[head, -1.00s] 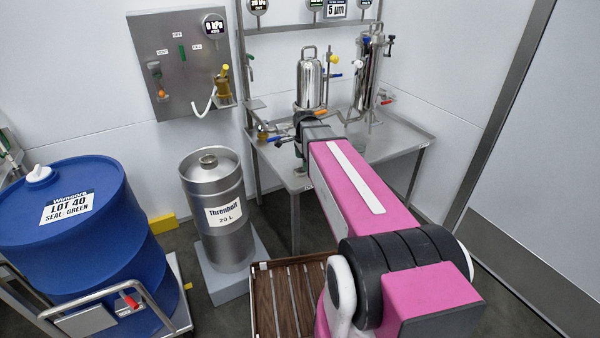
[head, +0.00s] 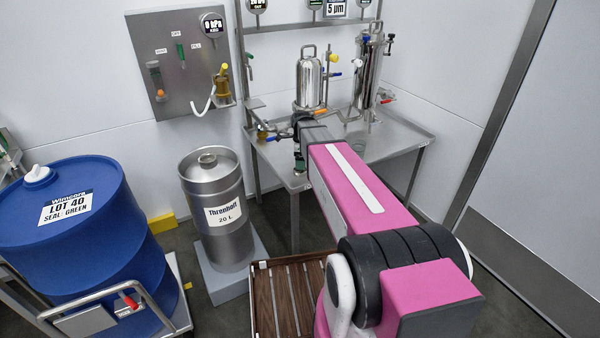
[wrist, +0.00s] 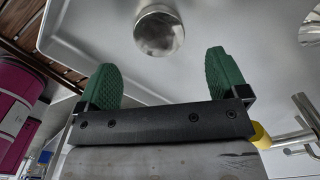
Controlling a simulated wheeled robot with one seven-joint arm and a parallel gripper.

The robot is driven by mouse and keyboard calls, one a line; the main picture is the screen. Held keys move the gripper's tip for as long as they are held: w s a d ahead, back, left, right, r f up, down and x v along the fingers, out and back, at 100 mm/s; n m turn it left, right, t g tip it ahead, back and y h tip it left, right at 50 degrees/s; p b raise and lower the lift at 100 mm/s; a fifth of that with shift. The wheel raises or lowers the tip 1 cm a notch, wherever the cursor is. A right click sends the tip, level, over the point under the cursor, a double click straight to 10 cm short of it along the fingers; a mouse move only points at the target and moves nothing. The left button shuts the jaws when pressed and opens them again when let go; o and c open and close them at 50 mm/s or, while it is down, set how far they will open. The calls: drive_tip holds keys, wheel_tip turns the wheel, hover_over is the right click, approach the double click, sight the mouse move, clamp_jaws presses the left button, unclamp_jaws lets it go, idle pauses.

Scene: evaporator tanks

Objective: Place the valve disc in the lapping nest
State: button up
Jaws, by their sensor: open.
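My gripper (wrist: 161,70) is open in the wrist view, with its two green fingers apart and nothing between them. A round, shiny metal piece (wrist: 159,32) is on the steel bench top, just beyond the gap between the fingertips. I cannot tell whether it is the valve disc or the lapping nest. In the head view my gripper (head: 300,163) is at the near left part of the steel bench (head: 403,137), and one green finger shows below the wrist. My arm hides part of the bench, and I cannot pick out the disc or nest there.
A polished filter housing (head: 310,82) and a taller steel column (head: 369,80) stand on the bench, with small valves around them. A steel keg (head: 216,215), a blue drum (head: 75,240) and a slatted wooden tray (head: 290,300) are on the near side.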

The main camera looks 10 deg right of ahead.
sight(300, 171)
drive_tip(key=shift+f, duration=2.65)
drive_tip(key=c, duration=1.3)
drive_tip(key=shift+r, duration=0.15)
